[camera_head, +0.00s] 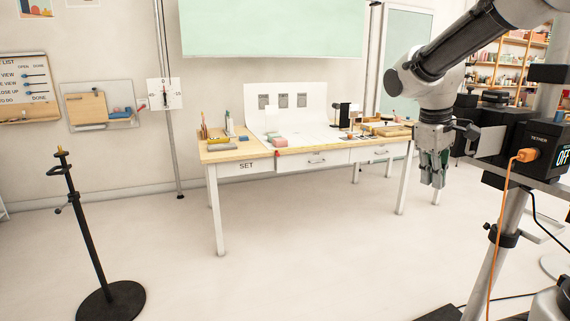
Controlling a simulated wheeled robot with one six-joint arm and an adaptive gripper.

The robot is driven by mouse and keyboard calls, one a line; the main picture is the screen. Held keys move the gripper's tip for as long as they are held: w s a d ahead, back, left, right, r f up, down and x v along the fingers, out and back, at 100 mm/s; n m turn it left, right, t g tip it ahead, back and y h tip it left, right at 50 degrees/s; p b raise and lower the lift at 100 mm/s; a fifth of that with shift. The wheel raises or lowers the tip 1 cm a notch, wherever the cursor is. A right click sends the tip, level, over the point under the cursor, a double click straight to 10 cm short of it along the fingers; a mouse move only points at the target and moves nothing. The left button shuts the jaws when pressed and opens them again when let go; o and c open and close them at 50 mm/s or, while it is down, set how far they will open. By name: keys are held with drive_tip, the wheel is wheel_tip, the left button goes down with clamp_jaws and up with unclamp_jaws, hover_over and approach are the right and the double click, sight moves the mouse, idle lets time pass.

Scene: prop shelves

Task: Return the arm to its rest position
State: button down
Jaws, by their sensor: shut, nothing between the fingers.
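My arm (436,82) reaches in from the upper right of the head view and bends down at its end. My gripper (434,180) hangs below it, pointing at the floor. Its fingers are close together and nothing shows between them. It is in front of the right end of the white table and to the left of a black box with an orange plug.
The table (232,153) carries several small props and a white backdrop. A black stand (88,230) is at the left. The black box (532,145) has an orange cable (499,235) hanging from it. Shelves (515,55) are at the back right. The middle floor is clear.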

drive_tip(key=s+d+m+t+y, duration=0.1)
drive_tip(key=s+m, duration=0.5)
drive_tip(key=s, duration=1.3)
drive_tip(key=shift+s+d+r+t+y, duration=0.2)
drive_tip(key=shift+d+t+y, duration=0.3)
drive_tip(key=shift+t, duration=0.7)
